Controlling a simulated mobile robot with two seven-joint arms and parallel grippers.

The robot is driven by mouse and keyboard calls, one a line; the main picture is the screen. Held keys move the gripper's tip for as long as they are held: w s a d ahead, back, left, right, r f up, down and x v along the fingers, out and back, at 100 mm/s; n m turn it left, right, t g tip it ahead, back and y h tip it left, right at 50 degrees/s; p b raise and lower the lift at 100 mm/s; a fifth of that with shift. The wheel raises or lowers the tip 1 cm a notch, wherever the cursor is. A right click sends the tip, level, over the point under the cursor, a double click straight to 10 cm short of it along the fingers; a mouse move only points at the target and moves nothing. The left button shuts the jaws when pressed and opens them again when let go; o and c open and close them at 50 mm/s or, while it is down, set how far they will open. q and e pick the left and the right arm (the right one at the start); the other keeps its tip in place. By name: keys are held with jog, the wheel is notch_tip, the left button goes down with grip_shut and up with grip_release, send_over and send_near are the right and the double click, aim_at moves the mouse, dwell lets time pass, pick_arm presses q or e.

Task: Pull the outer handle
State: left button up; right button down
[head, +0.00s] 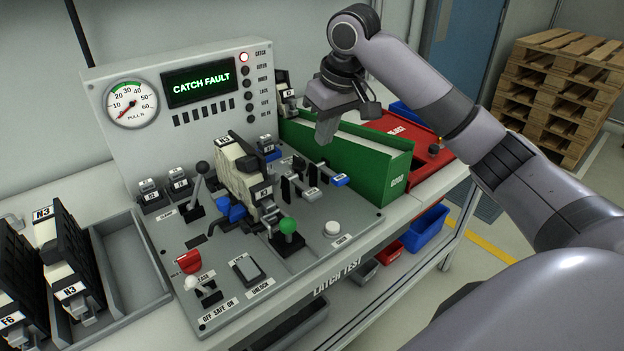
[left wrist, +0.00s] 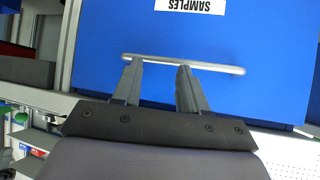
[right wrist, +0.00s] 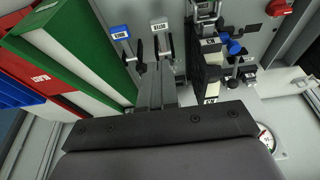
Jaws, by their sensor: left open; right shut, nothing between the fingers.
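Two black handles stand on the grey test panel (head: 190,245). The one with a white label (head: 310,194), whose small text I cannot read for sure, shows in the right wrist view (right wrist: 166,46). The blue-labelled handle (right wrist: 139,52) is beside it. My right gripper (head: 326,136) is shut and empty, above these handles. In the right wrist view its fingertips (right wrist: 157,70) point toward the white-labelled handle; contact cannot be told. My left gripper (left wrist: 158,68) is open at the bar handle (left wrist: 215,68) of a blue front marked SAMPLES (left wrist: 270,40); it is not in the head view.
A green bin (head: 385,172) and a red bin (head: 430,152) stand right of the panel. A green-knobbed lever (head: 289,226) and a black-cased block (head: 240,170) are close by. A tray with black units (head: 80,250) lies left.

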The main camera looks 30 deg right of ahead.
send_near(312, 191)
jog(key=x, duration=0.5)
jog(key=shift+w+p, duration=0.1)
jog(key=shift+p, duration=0.3)
jog(key=shift+f, duration=0.75)
